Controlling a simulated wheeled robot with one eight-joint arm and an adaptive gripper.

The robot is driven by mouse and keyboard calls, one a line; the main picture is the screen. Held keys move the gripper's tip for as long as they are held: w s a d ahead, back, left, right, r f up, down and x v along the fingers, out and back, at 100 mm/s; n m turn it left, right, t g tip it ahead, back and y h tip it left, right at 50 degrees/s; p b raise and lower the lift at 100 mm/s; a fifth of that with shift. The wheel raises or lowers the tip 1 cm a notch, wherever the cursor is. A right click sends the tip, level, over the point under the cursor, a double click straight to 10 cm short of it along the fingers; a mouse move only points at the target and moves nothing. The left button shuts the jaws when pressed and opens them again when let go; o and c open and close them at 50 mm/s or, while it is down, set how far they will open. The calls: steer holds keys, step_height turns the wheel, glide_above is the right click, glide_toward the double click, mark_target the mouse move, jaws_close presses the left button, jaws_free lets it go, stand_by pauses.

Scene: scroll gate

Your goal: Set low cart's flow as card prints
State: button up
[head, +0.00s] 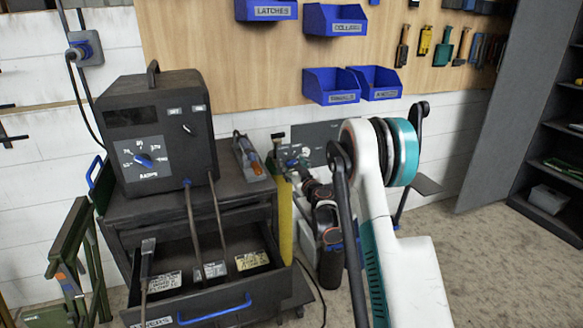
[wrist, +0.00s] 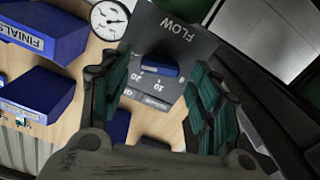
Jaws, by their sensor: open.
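In the wrist view a dark panel marked FLOW (wrist: 178,38) carries a blue knob (wrist: 158,68) and a scale with numbers such as 20. My gripper (wrist: 160,72) is open, with a teal-padded finger on each side of the knob; I cannot tell whether either touches it. In the head view the low cart (head: 150,212) has an open drawer holding several cards, including a white card (head: 166,282) and a cream card (head: 252,260). Their print is too small to read. My arm hides much of the area beside the yellow cylinder (head: 285,225).
A black power unit (head: 155,130) with dials stands on the cart. The drawer (head: 215,312) juts forward, with hoses hanging into it. A round gauge (wrist: 109,19) is near the flow panel. Blue bins (head: 331,87) hang on the wall. Carpet (head: 490,270) at right is clear.

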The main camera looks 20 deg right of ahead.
mark_target(292, 163)
steer(key=shift+w+d+b, duration=0.15)
steer(key=shift+w+b, duration=0.15)
steer(key=shift+w, duration=1.2)
steer(key=c, duration=1.1)
